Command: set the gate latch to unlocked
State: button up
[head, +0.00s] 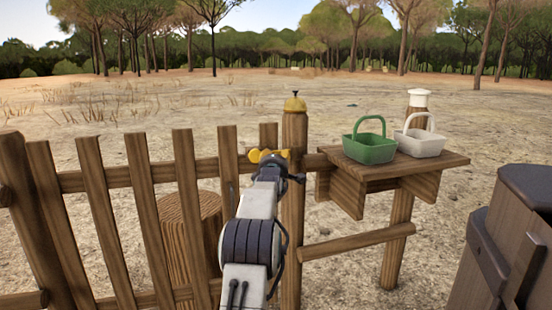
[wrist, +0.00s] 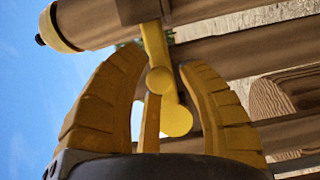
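The gate latch is a yellow lever (wrist: 155,48) with round knobs, seen in the wrist view hanging from a dark mount on the post. In the head view my gripper (head: 269,157) is at the gate's top rail, just left of the gate post (head: 294,200). There the yellow of fingers and latch runs together, and my arm hides part of the gate.
The picket gate (head: 135,175) spans the left, with a stump (head: 190,235) behind it. A dark wooden body (head: 505,240) stands lower right.

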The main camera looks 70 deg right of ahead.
jog(key=shift+o, duration=0.3)
jog(key=shift+d, duration=0.25)
grip_shut()
